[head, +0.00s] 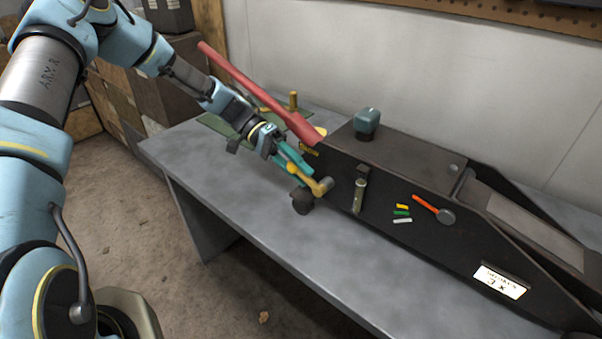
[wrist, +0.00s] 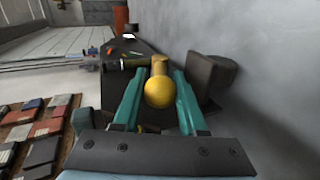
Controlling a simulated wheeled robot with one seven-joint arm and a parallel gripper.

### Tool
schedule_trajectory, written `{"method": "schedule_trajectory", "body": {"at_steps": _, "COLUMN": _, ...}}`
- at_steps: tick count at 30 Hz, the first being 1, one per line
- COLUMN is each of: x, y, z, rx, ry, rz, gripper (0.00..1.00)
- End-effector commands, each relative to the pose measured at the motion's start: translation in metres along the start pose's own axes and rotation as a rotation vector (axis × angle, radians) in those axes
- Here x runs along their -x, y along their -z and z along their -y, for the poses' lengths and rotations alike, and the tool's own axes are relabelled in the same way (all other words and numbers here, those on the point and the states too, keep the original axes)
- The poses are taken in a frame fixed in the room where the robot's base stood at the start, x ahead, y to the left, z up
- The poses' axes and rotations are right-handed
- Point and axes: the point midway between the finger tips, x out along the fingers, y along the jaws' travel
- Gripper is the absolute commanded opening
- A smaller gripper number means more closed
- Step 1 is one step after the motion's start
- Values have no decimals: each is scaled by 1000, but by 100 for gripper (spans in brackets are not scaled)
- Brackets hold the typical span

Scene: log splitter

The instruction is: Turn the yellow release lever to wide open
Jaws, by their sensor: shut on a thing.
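The yellow release lever (head: 311,179) sticks out from the near left end of the black log splitter (head: 400,182). Its round yellow knob (wrist: 160,92) shows large in the wrist view. My gripper (head: 298,167) has its two teal fingers on either side of the lever, and in the wrist view my gripper (wrist: 158,95) is shut on it near the knob. The lever's pivot end (head: 323,186) meets the splitter's side. The fingers hide part of the lever in the head view.
A long red handle (head: 250,83) rises to the upper left above my gripper. A red-orange lever (head: 428,204) and coloured marks are on the splitter's side. The grey table (head: 262,225) is clear in front. A dark wheel-like block (head: 303,201) is just below my fingers.

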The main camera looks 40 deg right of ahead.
Motion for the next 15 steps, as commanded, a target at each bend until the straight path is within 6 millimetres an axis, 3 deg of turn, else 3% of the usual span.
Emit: {"method": "schedule_trajectory", "body": {"at_steps": 15, "x": -1, "y": 0, "z": 5, "rx": 2, "ry": -52, "rz": -2, "gripper": 0}}
